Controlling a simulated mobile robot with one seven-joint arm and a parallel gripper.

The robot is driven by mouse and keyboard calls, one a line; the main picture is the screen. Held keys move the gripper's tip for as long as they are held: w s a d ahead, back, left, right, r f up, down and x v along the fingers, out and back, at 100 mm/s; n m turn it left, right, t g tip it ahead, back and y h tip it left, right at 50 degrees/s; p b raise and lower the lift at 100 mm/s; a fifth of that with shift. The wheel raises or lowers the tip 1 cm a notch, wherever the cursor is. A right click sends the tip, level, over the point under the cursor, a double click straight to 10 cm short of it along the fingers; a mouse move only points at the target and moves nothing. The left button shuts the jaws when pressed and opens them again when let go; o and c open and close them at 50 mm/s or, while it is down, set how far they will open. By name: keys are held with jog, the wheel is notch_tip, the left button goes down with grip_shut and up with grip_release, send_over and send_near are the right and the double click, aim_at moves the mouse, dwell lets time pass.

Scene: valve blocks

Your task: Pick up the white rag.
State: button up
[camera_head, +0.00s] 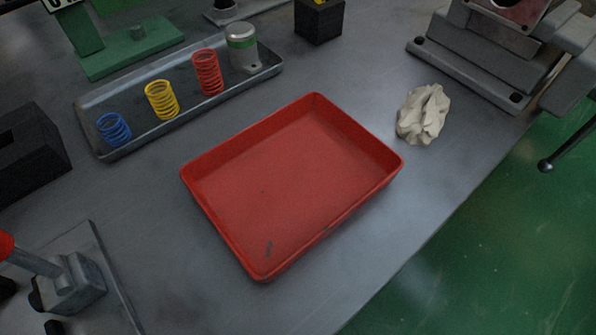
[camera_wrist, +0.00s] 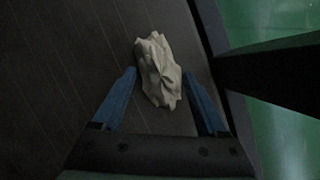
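The white rag (camera_head: 423,114) is a crumpled off-white lump lying on the grey bench, to the right of the red tray. It also shows in the wrist view (camera_wrist: 158,70), at the upper middle. My gripper (camera_wrist: 164,78) is open, with its blue fingers on either side of the rag's lower part in that view. I cannot tell how high the fingers are above the bench, and no contact with the rag is clear. My gripper does not show in the head view.
An empty red tray (camera_head: 290,180) sits mid-bench. A grey tray (camera_head: 130,142) behind it holds blue, yellow and red springs and a canister. A vise-like grey machine (camera_head: 480,55) stands close behind the rag. The bench edge drops to green floor (camera_head: 490,240) at the right.

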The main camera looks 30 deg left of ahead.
jog(key=c, duration=0.6)
jog(key=shift+r, duration=0.3)
jog(key=shift+c, duration=0.9)
notch_tip(320, 180, up, 10)
jog(key=p, duration=0.6)
jog(key=shift+f, duration=0.25)
jog(key=o, duration=0.8)
jog(key=shift+c, duration=0.2)
jog(key=c, duration=0.5)
